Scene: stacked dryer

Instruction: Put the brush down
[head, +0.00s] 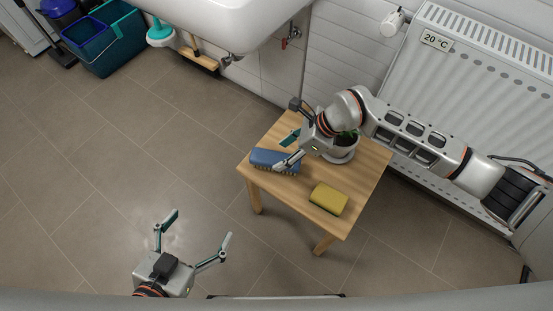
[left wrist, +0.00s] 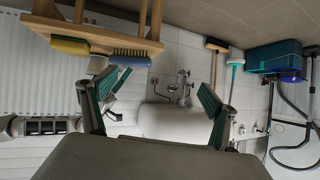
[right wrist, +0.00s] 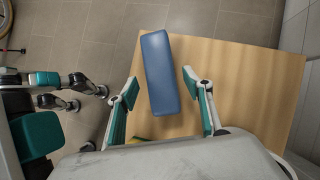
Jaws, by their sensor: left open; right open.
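A blue brush (head: 274,161) lies on the left edge of the small wooden table (head: 300,188), bristles down. In the right wrist view the brush (right wrist: 160,72) lies between the open fingers, slightly beyond their tips. My right gripper (head: 284,150) is open at the brush, close over it; whether a finger touches it I cannot tell. My left gripper (head: 199,236) is open and empty over the floor, left of the table. The brush also shows in the left wrist view (left wrist: 131,57).
A yellow sponge (head: 328,199) lies at the table's front. A pot with a plant (head: 343,148) stands behind my right gripper, partly hidden. A radiator (head: 470,90) and a sink (head: 225,20) line the wall.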

